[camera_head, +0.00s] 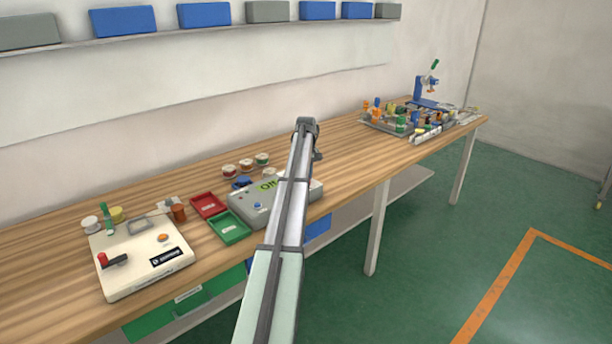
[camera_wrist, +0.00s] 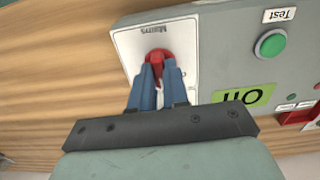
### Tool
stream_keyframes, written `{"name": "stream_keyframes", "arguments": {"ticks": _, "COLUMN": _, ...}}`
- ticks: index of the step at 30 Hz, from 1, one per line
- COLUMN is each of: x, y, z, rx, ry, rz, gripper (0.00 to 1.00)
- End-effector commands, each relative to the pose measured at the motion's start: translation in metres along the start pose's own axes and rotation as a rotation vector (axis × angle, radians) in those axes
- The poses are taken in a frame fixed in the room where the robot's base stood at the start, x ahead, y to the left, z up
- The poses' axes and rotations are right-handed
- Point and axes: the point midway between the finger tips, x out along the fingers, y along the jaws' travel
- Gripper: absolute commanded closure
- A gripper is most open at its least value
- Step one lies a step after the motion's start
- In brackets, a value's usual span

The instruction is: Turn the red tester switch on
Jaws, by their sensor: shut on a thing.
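The grey tester box (camera_head: 245,208) sits on the bench, partly hidden behind my arm in the head view. In the wrist view, the red switch (camera_wrist: 158,56) is on a white plate (camera_wrist: 126,45) marked "Mains", seen upside down. My gripper (camera_wrist: 159,72) has its blue fingers closed on the red switch, one on each side. The fingers cover part of the knob, so its exact turn is hard to read. The gripper and switch are hidden in the head view.
A green button (camera_wrist: 270,44) marked "Test" and a red part (camera_wrist: 297,117) are on the box. Red (camera_head: 207,205) and green (camera_head: 230,227) trays lie left of it. A white device (camera_head: 140,262) stands farther left. Assorted parts (camera_head: 400,122) crowd the far right bench.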

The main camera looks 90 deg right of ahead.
Motion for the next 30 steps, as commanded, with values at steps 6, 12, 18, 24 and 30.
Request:
{"name": "stream_keyframes", "arguments": {"ticks": 6, "x": -0.0006, "y": 0.0000, "z": -0.0005, "rx": 0.206, "ry": 0.001, "rz": 0.000, "gripper": 1.00}}
{"name": "stream_keyframes", "arguments": {"ticks": 12, "x": -0.0007, "y": 0.0001, "z": -0.0006, "rx": 0.393, "ry": 0.001, "rz": 0.000, "gripper": 1.00}}
{"name": "stream_keyframes", "arguments": {"ticks": 18, "x": -0.0008, "y": 0.0002, "z": -0.0007, "rx": 0.559, "ry": 0.001, "rz": 0.000, "gripper": 1.00}}
{"name": "stream_keyframes", "arguments": {"ticks": 24, "x": -0.0008, "y": 0.0003, "z": -0.0008, "rx": 0.687, "ry": 0.001, "rz": 0.000, "gripper": 1.00}}
{"name": "stream_keyframes", "arguments": {"ticks": 30, "x": -0.0009, "y": 0.0004, "z": -0.0009, "rx": 0.767, "ry": 0.002, "rz": 0.000, "gripper": 1.00}}
